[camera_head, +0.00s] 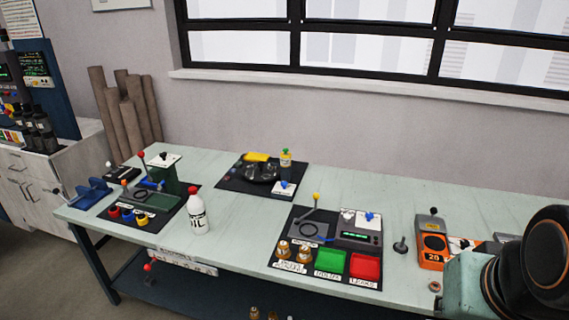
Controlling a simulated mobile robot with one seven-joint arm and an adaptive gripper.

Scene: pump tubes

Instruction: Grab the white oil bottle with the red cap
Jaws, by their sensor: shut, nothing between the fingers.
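The white oil bottle (199,215) stands upright on the pale green workbench (225,255), left of the middle. Its red cap (194,190) is on top and dark lettering shows on its front. It stands just right of a black mat with a green device, and nothing covers it. My gripper is not in view.
A black mat (190,205) with a lever device and coloured rings lies left of the bottle. Another mat (232,184) lies behind it. A station with green and red trays (330,262) is to the right. Bare bench separates bottle and station.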

